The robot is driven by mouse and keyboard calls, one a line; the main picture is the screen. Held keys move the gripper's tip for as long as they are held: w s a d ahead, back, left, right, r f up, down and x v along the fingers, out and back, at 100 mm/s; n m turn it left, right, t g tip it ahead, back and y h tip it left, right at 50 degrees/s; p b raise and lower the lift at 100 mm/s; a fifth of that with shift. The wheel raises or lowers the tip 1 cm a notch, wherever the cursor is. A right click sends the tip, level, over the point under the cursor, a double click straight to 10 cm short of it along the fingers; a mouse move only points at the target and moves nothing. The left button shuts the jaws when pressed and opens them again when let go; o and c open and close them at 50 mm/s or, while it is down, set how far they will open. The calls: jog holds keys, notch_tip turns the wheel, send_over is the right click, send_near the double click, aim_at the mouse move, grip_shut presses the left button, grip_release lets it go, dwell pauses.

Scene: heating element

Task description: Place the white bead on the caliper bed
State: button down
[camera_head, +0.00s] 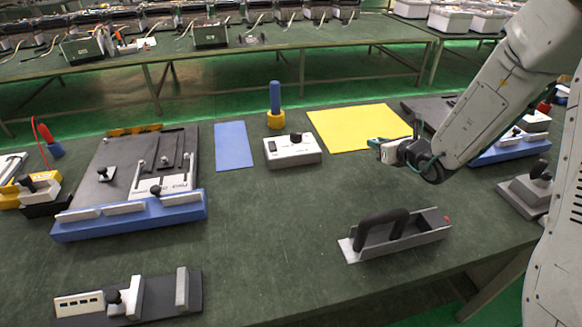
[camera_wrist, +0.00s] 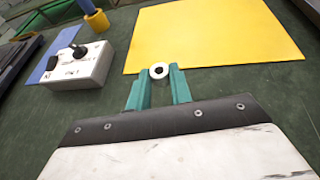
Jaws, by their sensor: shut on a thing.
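In the head view the bead is too small to make out clearly. What looks like the caliper bed (camera_head: 155,308) is a dark flat base at the front left of the table, with upright light jaws, a black knob and a marked white strip. It is far from my gripper and outside the wrist view.
A white box with a black knob (camera_head: 292,151) stands left of my gripper, with a blue peg in a yellow base (camera_head: 275,108) behind it. The yellow mat (camera_head: 355,125) lies flat. A grey tray with a black handle (camera_head: 425,232) stands at the front right. The middle of the table is clear.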

jog(key=w+a+r+n+g+y, duration=0.1)
jog(key=a+r+n+g+y, duration=0.2)
jog(key=a, duration=0.6)
jog(key=t, duration=0.1)
send_over(341, 162)
notch_tip(341, 162, down, 4)
jog(key=shift+s+r, duration=0.1)
jog(key=shift+r, duration=0.15)
jog(key=shift+f, duration=2.4)
jog(key=shift+f, duration=0.1)
jog(key=c, duration=1.3)
grip_release()
jog(key=shift+o, duration=0.2)
jog(key=v, duration=1.2)
jog(key=shift+s+a+r, duration=0.1)
jog(key=shift+a+r, duration=0.05)
jog(key=shift+r, duration=0.05)
